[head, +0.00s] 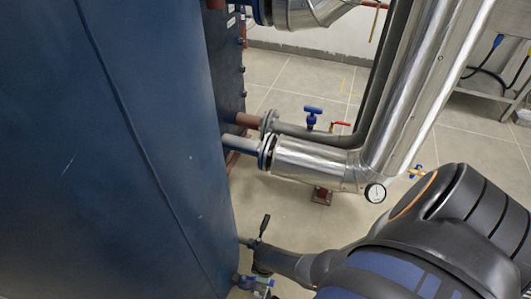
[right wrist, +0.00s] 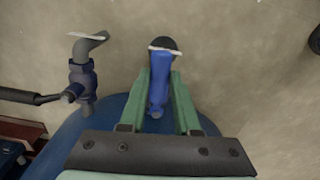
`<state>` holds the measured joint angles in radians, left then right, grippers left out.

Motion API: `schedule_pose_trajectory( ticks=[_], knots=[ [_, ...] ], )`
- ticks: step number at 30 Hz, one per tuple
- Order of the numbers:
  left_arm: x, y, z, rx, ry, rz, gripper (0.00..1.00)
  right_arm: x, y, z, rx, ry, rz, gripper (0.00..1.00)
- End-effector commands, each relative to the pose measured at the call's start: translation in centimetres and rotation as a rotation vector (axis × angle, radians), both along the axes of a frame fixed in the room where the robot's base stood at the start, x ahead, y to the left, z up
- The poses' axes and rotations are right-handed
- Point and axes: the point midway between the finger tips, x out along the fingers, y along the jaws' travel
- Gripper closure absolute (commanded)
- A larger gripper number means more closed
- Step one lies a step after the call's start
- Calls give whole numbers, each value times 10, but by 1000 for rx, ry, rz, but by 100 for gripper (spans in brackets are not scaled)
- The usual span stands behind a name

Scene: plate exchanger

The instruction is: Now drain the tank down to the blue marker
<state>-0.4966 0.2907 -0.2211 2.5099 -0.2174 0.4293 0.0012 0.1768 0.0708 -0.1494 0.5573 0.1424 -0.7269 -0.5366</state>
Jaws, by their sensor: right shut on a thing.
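The large dark blue tank (head: 110,150) fills the left of the head view; its lower edge also shows in the right wrist view (right wrist: 65,150). My right gripper (head: 262,281) is low beside the tank, small and partly hidden by my arm. In the right wrist view, its green fingers (right wrist: 161,88) are shut on a blue valve handle (right wrist: 159,75) with a dark round end behind it. A second valve (right wrist: 82,72), blue-grey with a bent grey piece on top and a black lever, stands left of the fingers. No blue level marker can be made out.
A blue-handled valve (head: 312,116) and a red lever (head: 341,124) sit on the grey pipe behind. A black lever (head: 264,225) stands by the tank near my gripper.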

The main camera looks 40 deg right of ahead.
Motion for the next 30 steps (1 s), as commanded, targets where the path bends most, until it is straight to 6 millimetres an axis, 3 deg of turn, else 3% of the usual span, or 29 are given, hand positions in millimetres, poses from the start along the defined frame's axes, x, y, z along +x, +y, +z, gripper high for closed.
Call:
schedule_pose_trajectory(
  ticks=[9, 24, 25, 30],
  knots=[
    [0, 0, 2, 1, -1, 1, 50, -6, 6, -1, 3, 9, -110, 100],
    [0, 0, 2, 0, 0, 0, 50, -5, 7, -1, 5, 8, -127, 100],
    [0, 0, 2, 0, 0, 0, 50, -5, 7, -1, 5, 8, -127, 67],
    [0, -1, 2, -1, 0, -1, 50, -5, 7, -1, 4, 6, -125, 48]
  ],
)
